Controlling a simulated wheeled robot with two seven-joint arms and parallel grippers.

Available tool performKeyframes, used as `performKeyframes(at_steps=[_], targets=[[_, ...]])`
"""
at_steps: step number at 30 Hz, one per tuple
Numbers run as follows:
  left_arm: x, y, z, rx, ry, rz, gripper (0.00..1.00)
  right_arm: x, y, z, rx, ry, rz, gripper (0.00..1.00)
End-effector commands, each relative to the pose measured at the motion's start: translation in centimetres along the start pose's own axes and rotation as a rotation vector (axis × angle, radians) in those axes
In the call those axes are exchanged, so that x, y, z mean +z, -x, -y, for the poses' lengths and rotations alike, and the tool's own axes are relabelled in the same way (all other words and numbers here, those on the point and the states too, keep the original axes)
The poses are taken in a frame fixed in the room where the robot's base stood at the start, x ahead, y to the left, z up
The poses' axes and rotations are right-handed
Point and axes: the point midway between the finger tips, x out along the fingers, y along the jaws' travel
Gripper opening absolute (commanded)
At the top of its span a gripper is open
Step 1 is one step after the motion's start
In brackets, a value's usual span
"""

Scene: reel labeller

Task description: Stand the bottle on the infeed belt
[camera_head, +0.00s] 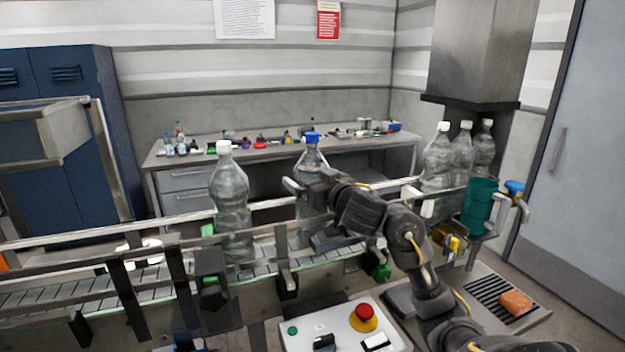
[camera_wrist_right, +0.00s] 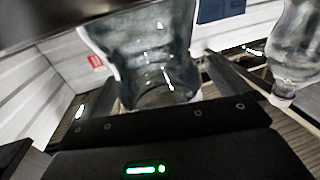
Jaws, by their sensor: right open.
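A clear bottle with a blue cap (camera_head: 311,158) is upright at the infeed belt (camera_head: 262,267), in the middle of the head view. Its lower part is partly hidden by the guide rail and my right arm, so I cannot tell for certain that its base rests on the belt. My right gripper (camera_head: 302,187) is open at the bottle's middle. In the right wrist view the bottle (camera_wrist_right: 150,55) stands between the spread fingers. My left gripper is not in view.
A white-capped bottle (camera_head: 231,200) stands on the belt to the left. Several white-capped bottles (camera_head: 437,157) stand at the right, near a teal cylinder (camera_head: 479,206). A control box (camera_head: 340,328) with a red button is in front. A cluttered bench (camera_head: 185,182) is behind.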

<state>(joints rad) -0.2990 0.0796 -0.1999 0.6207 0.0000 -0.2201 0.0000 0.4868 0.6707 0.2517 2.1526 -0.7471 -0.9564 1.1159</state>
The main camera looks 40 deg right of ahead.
Motion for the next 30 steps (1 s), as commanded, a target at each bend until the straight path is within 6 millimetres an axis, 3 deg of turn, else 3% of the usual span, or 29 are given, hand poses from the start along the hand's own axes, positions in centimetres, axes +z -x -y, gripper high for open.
performKeyframes(at_steps=[4, 8, 20, 24, 30], targets=[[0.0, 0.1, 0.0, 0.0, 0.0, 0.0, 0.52, -0.2, 0.1, 0.0, 0.0, 0.001, 0.0, 1.0], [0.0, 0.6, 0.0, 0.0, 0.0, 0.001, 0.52, -0.3, 1.5, -0.1, 0.001, 0.004, 0.0, 1.0], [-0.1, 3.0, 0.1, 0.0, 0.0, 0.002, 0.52, -0.3, 10.0, 0.1, -0.004, 0.005, 0.006, 1.0], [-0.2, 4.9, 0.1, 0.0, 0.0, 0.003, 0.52, -0.4, 10.7, 0.4, -0.013, -0.005, 0.008, 1.0], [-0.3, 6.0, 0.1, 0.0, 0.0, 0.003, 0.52, -0.3, 11.7, 0.2, -0.006, -0.002, 0.004, 1.0]])
